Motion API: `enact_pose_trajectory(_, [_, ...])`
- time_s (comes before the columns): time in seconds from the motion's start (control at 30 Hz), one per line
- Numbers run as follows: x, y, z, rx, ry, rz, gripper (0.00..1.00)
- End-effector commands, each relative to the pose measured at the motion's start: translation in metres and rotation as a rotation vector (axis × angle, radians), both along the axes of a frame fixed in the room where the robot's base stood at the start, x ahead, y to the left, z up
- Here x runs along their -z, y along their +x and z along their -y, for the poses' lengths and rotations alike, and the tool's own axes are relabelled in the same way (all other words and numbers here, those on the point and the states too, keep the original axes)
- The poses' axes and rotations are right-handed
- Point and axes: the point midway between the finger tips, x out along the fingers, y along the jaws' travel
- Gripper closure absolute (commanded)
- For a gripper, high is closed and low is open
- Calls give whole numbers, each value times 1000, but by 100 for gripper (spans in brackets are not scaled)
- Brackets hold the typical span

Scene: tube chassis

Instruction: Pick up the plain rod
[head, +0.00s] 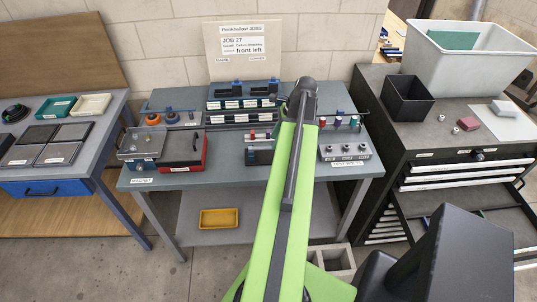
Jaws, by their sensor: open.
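I cannot pick out the plain rod for certain in the head view. A workbench (235,181) stands at the centre, with small parts on its top. Near its back right, several small pegs with coloured tops (338,121) stand above a grey block (345,149). A dark rack with white labels (240,103) stands at the back middle. A thin bluish bar runs across the back left. My green arm reaches up over the bench and hides part of its middle right. My gripper's fingertips do not show.
A red-sided tray (205,154) and a grey box (141,143) sit at the bench's left. A yellow bin (219,218) is on the lower shelf. A dark tool cabinet (450,152) stands right, a side table (104,123) left. A job sign (243,48) stands behind the bench.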

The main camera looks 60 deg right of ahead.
Motion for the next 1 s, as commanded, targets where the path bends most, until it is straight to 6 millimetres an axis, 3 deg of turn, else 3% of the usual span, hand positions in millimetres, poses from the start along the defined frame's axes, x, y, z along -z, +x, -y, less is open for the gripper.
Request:
enact_pose_trajectory(0.03, [17, 4, -4, -2, -1, 0, 59])
enact_pose_trajectory(0.13, [32, 9, -7, -1, -1, 1, 59])
enact_pose_trajectory(0.4, [30, 11, -8, 1, 0, 0, 59])
enact_pose_trajectory(0.7, [30, 11, -8, 1, 0, 0, 99])
enact_pose_trajectory(1.0, [30, 11, -8, 1, 0, 0, 100])
